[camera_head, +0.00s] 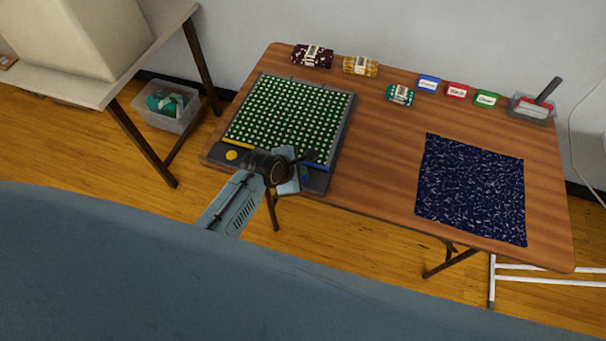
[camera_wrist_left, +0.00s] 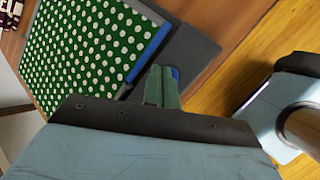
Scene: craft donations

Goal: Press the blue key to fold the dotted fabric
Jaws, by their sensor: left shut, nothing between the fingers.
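The dotted fabric (camera_head: 290,108), green with white dots, lies flat on a dark folding board (camera_head: 342,140) at the left of the table; it also fills the upper left of the left wrist view (camera_wrist_left: 85,50). The board's front strip carries a round yellow key (camera_head: 232,155) at the left. At its right end is the blue key, of which a small part shows beside the fingertips in the left wrist view (camera_wrist_left: 175,74). My left gripper (camera_head: 306,159) is shut and empty, over the board's front right; its fingers (camera_wrist_left: 163,85) hide most of the blue key. Whether they touch it, I cannot tell.
A navy patterned cloth (camera_head: 472,190) lies flat at the table's right. Rolled fabrics (camera_head: 312,56), small coloured labels (camera_head: 457,90) and a clear bin (camera_head: 532,108) line the back. The table's middle is clear. Another table (camera_head: 130,60) stands at the left.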

